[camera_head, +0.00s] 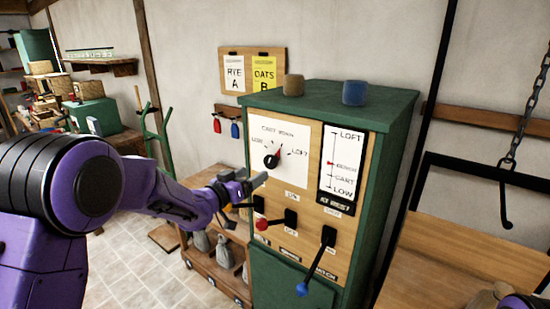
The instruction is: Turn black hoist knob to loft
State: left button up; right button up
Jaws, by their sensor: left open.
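The black hoist knob (271,161) sits on a white dial plate (289,133) on the upper left of the green cabinet's front. LOFT is printed to the right of the knob, with other small labels above and to the left. The exact pointer direction is too small to tell. My left gripper (258,184) is open and empty, just below and left of the knob, in front of the panel, and apart from the knob. My right gripper does not show; only a bit of purple that may be my right arm is at the bottom right edge.
A scale plate (343,165) runs from LOFT to LOW. Below are a red-tipped lever (262,224) and a blue-tipped lever (302,289). Tan (293,85) and blue (354,92) cylinders stand on the cabinet (375,110). A hook (506,212) hangs on a chain at right.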

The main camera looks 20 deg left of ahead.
aim_at(269, 164)
pick_arm(q)
jog(key=w+d+p, duration=0.1)
jog(key=w+r+p, duration=0.1)
jog(key=w, duration=0.1)
jog(key=w+d+p, duration=0.1)
jog(key=shift+w+d+r+p, duration=0.3)
jog(key=shift+w+d+r, duration=0.05)
jog(key=shift+w, duration=0.05)
jog(key=w, duration=0.2)
jog(key=w+d+f+p, duration=0.1)
jog(key=shift+w, duration=0.35)
jog(key=shift+w+f, duration=0.1)
jog(key=shift+f, duration=0.05)
jog(key=shift+s+a+r, duration=0.15)
jog(key=shift+s+r, duration=0.1)
jog(key=shift+s, duration=0.1)
jog(key=c, duration=1.1)
jog(key=shift+o, duration=0.2)
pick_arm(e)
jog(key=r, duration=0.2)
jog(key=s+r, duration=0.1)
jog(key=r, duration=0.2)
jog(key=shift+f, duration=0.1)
